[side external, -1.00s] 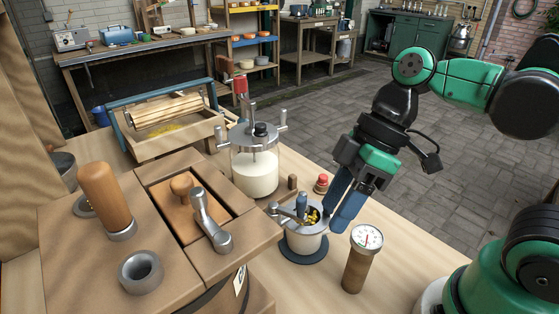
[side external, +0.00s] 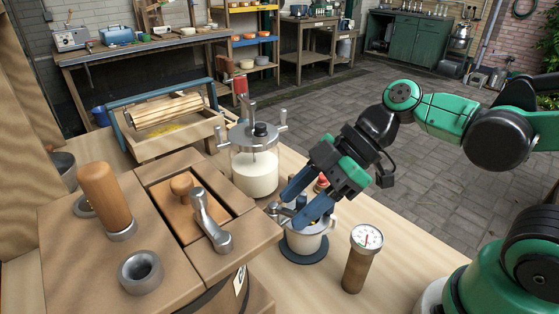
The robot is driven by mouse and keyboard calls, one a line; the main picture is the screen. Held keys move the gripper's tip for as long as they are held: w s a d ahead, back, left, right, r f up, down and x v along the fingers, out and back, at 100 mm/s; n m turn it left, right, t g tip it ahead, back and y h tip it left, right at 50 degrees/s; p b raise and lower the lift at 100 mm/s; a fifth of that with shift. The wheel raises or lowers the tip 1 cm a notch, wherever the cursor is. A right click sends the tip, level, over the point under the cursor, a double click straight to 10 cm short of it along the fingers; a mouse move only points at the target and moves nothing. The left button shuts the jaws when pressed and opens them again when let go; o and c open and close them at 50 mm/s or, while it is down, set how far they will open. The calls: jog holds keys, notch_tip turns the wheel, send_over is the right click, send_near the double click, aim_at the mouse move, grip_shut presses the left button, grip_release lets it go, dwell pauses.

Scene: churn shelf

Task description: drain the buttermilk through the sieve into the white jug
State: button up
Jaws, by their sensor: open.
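The white jug (side external: 304,241) stands upright on a round dark blue mat (side external: 304,256), beside the wooden churn. A grey metal tap (side external: 273,209) sticks out from the churn's side towards the jug's mouth, with a small blue lever (side external: 301,201) on it. My gripper (side external: 288,212) is open, its two blue fingers pointing down and left over the jug, on either side of the tap lever. I cannot tell whether they touch it. The fingers cover most of the jug's mouth, so the sieve and the jug's contents are hidden.
The wooden churn (side external: 70,240) with handle and crank fills the left front. A glass jar churn (side external: 254,172) holding white liquid stands behind the tap. A dial thermometer (side external: 361,258) stands right of the jug. A small red-capped item (side external: 321,183) is close behind my fingers. The right tabletop is clear.

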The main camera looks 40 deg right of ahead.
jog(key=shift+c, duration=0.2)
grip_shut()
jog(key=shift+s+a+m+t+h, duration=0.1)
jog(key=shift+a+m+t+h, duration=0.25)
jog(key=shift+m, duration=0.4)
jog(key=shift+a+m+t+h, duration=0.2)
jog(key=shift+m+t+h, duration=0.1)
jog(key=shift+m+t, duration=0.35)
jog(key=shift+s+a+m+t+h, duration=0.1)
jog(key=shift+a+m+t+h, duration=0.25)
jog(key=shift+m, duration=0.45)
jog(key=shift+d, duration=0.1)
jog(key=shift+o, duration=0.2)
grip_release()
